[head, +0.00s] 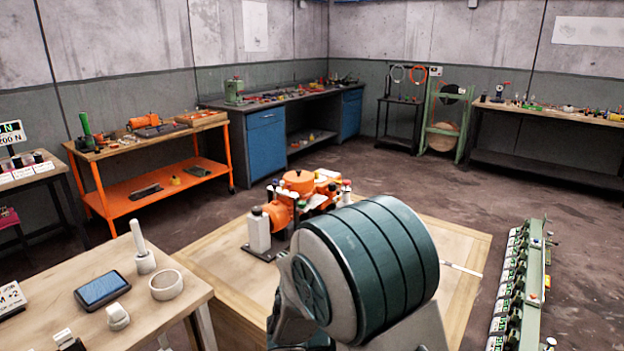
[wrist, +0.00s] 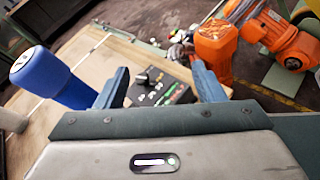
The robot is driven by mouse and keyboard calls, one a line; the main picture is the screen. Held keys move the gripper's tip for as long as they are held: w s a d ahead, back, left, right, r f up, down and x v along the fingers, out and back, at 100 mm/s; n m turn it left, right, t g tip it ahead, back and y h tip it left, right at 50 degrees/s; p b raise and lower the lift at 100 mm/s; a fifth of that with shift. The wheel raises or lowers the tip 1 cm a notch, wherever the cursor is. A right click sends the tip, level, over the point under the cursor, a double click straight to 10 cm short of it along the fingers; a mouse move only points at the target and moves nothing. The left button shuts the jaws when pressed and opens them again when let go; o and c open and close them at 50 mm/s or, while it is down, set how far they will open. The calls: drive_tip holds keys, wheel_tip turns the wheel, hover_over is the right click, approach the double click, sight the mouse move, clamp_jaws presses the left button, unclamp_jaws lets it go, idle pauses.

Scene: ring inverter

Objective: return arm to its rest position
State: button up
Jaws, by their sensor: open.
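My gripper (wrist: 160,90) shows in the wrist view with its two blue-grey fingers apart and nothing between them. Beyond the fingers is a dark panel with small coloured parts (wrist: 162,88). My arm's large teal and grey joint fills the lower middle of the head view and hides part of the wooden platform (head: 225,262). My gripper cannot be made out in the head view.
A wooden table (head: 190,300) is at left, a green rack (head: 535,270) at right. Floor between is open.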

drive_tip(key=s+d+r+m+g+y+p, duration=0.1)
drive_tip(key=s+d+r+m+g+y, duration=0.3)
drive_tip(key=s+m+y, duration=0.35)
drive_tip(key=s+a+r+m+t+y+p, duration=0.2)
drive_tip(key=s+r+m+y, duration=0.4)
drive_tip(key=m, duration=0.4)
drive_tip(key=shift+s+a+r+t, duration=0.2)
drive_tip(key=shift+a+r+t, duration=0.1)
drive_tip(key=shift+a+t, duration=0.4)
drive_tip(key=shift+m, duration=0.25)
